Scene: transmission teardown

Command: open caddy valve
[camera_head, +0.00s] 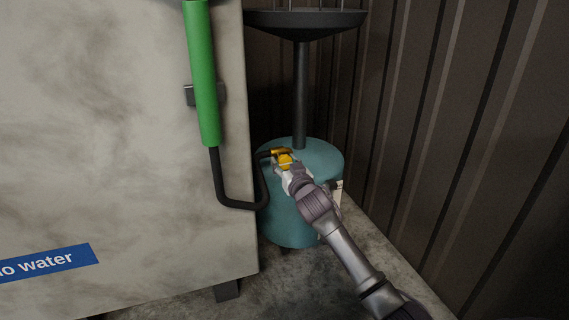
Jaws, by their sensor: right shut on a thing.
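The teal caddy (319,159) stands on the floor in the corner, with a black post (301,95) rising from its top to a wide dark pan (306,20). A yellow valve (284,159) sits at the caddy's upper left side, where a black hose meets it. My right gripper (282,165) reaches in from the lower right and is shut on the yellow valve. The fingers hide part of the valve, so its exact turn is hard to tell. My left gripper is not in view.
A large stained grey cabinet (120,120) with a blue "no water" label (45,263) fills the left. A green-sleeved pipe (203,80) runs down its side into the black hose (232,203). A dark corrugated wall (450,120) closes the right. Some bare floor (370,235) shows between.

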